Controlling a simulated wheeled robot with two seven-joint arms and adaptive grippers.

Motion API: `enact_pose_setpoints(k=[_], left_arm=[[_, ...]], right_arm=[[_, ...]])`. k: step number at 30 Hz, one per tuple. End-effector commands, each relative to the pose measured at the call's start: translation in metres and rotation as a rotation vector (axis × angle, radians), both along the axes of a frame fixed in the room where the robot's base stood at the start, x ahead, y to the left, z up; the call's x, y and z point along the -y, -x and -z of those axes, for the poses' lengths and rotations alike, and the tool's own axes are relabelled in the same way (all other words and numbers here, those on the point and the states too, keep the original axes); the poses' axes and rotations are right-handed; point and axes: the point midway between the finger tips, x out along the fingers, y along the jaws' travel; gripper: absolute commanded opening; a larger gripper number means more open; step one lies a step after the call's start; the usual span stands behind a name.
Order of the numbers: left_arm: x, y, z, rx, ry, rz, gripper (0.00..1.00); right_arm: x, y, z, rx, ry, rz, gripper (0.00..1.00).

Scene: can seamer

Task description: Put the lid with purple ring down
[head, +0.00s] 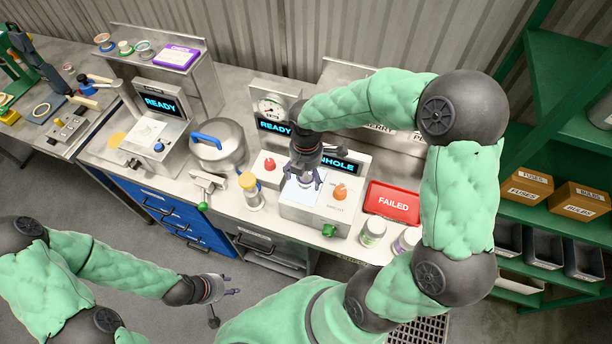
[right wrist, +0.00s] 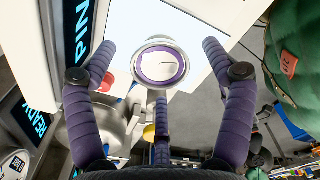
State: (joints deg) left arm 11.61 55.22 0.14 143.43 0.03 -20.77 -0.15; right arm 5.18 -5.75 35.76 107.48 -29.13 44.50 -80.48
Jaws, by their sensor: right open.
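The lid with purple ring (right wrist: 160,63) lies on the bright white plate of the pinhole machine in the right wrist view, silver with a purple band. My right gripper (head: 306,182) is directly over that white plate (head: 296,194) in the head view. Its purple fingers (right wrist: 160,90) are open and spread around the lid, apart from it at the sides. Whether the lower middle finger touches the lid's edge I cannot tell. In the head view the lid is mostly hidden by the gripper. My left gripper (head: 226,300) is open and empty over the floor, in front of the bench.
An orange knob (head: 340,192) and a green knob (head: 329,230) are on the machine. A red FAILED tray (head: 392,203) lies to the right, near jars (head: 372,232). A pot (head: 219,146) with a blue handle and a yellow-topped jar (head: 250,190) stand left.

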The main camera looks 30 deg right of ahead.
Motion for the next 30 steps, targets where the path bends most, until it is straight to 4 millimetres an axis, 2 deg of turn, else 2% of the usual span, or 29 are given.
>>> enact_pose_setpoints(k=[3,9,23,30], left_arm=[[0.0,0.0,0.0,0.0,0.0,0.0,0.4],[0.0,0.0,0.0,0.0,0.0,0.0,0.4],[0.0,0.0,0.0,0.0,0.0,0.0,0.4],[0.0,0.0,-0.003,0.0,0.0,0.0,0.4]], right_arm=[[0.0,0.0,0.0,0.0,0.0,0.0,0.83],[0.0,0.0,0.0,0.0,0.0,0.0,0.43],[0.0,0.0,-0.001,0.0,0.0,0.0,0.39],[0.0,-0.001,-0.015,0.003,0.001,0.0,0.39]])
